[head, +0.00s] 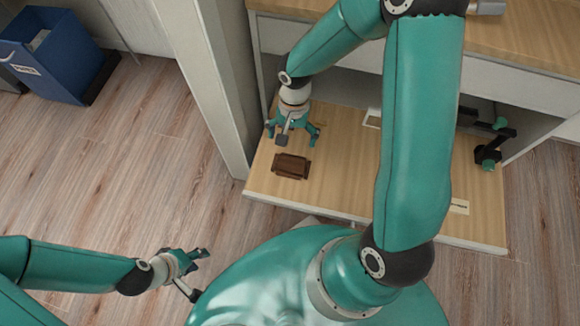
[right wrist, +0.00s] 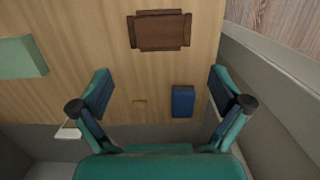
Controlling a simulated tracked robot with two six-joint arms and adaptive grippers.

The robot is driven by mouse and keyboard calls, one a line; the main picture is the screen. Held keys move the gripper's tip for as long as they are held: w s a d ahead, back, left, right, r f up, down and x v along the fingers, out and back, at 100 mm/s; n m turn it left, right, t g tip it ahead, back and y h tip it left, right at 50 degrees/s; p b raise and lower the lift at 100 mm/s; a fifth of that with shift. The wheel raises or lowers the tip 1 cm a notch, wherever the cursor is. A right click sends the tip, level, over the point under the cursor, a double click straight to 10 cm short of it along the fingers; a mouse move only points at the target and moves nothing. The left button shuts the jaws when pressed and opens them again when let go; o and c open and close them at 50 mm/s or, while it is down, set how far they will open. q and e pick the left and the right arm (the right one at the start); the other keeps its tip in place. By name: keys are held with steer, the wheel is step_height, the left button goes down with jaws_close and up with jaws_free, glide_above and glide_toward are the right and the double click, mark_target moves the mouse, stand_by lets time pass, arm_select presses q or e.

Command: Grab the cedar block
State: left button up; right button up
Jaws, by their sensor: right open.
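The cedar block appears as a dark brown block (head: 291,166) lying flat on a pale wooden pull-out surface (head: 340,180), near its front left corner. In the right wrist view the brown block (right wrist: 160,31) is at the top centre, beyond the fingertips and clear of them. My right gripper (head: 293,134) is open and empty above the surface, just behind the block. Its two spread fingers (right wrist: 160,82) show in the right wrist view with nothing between their tips. My left gripper (head: 196,272) is open and empty over the floor, away from the surface.
In the right wrist view a small blue block (right wrist: 183,101) lies near the right finger and a pale green block (right wrist: 22,57) at the left. A dark object with green ends (head: 490,142) is at the right. A cabinet side panel (head: 205,80) stands left of the surface.

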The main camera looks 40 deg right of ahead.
steer(key=f, duration=0.2)
steer(key=f+b, duration=0.1)
steer(key=f, duration=0.2)
steer(key=f+b, duration=0.1)
steer(key=f, duration=0.2)
steer(key=shift+s+a, duration=0.35)
step_height(320, 180, down, 5)
steer(key=b, duration=0.2)
steer(key=shift+b, duration=0.35)
steer(key=c, duration=0.9)
steer(key=shift+o, duration=0.2)
steer(key=shift+r, duration=0.2)
